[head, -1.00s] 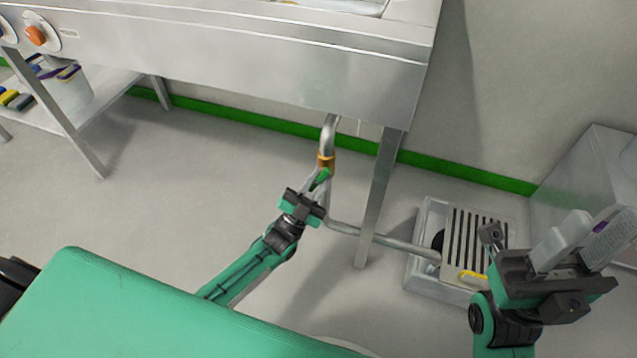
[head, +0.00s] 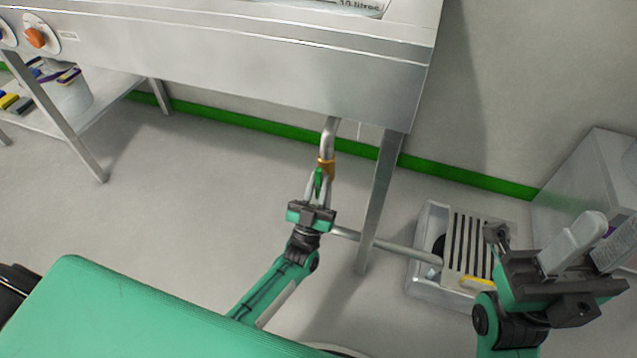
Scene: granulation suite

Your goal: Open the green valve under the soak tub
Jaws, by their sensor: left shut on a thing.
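The green valve handle (head: 318,183) is on the drain pipe (head: 328,140) under the steel soak tub (head: 250,80), just below a brass-coloured fitting (head: 326,167). My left gripper (head: 314,197) is shut on the lower part of the green handle, and its fingers hide that part. The visible part of the handle points up, roughly in line with the pipe's vertical run. My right gripper (head: 540,250) is at the lower right, away from the valve.
A steel tub leg (head: 378,205) stands just right of the valve. The pipe bends right past it to a floor drain box with a slotted grate (head: 470,240). A grey cabinet (head: 580,185) is at the right. The floor left of the valve is clear.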

